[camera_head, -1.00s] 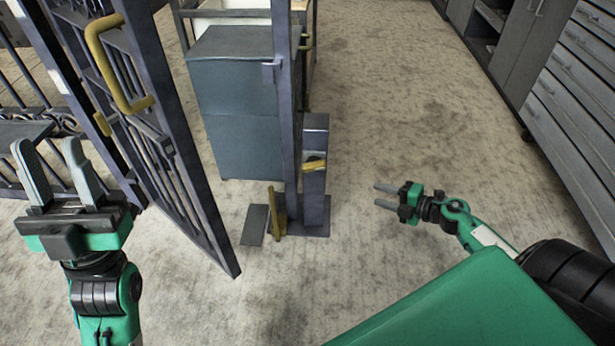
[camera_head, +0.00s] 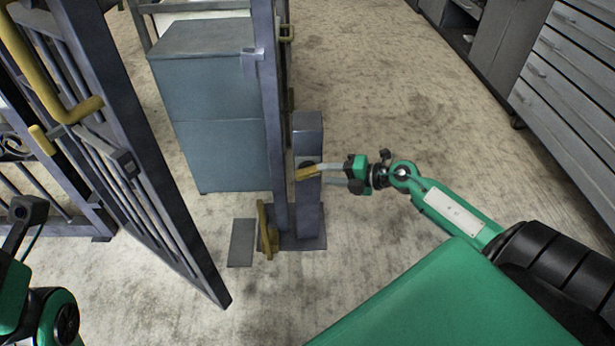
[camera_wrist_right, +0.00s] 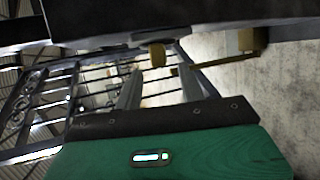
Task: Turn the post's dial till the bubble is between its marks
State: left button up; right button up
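The short grey post (camera_head: 310,190) stands on a base plate beside the tall gate post. A yellow bar-like part (camera_head: 307,173), possibly the dial, sits on its front. My right gripper (camera_head: 325,170) is at the right side of this part, its fingers pointing left towards it. In the right wrist view the fingers (camera_wrist_right: 158,85) are apart, with a brownish-yellow knob (camera_wrist_right: 157,55) seen beyond and between their tips. I cannot tell if they touch it. No bubble or marks can be made out. Only a piece of my left arm shows at the left edge; its fingers are out of view.
The barred gate leaf (camera_head: 150,190) with a yellow handle (camera_head: 45,75) stands at left. A yellow wheel-like part (camera_head: 266,235) and grey plate (camera_head: 241,242) are low by the tall post (camera_head: 272,120). A blue-grey cabinet (camera_head: 215,110) stands behind. Floor at right is clear.

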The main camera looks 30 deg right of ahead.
aim_at(308, 173)
jog(key=shift+b+x, duration=1.15)
jog(key=shift+x, duration=2.3)
grip_shut()
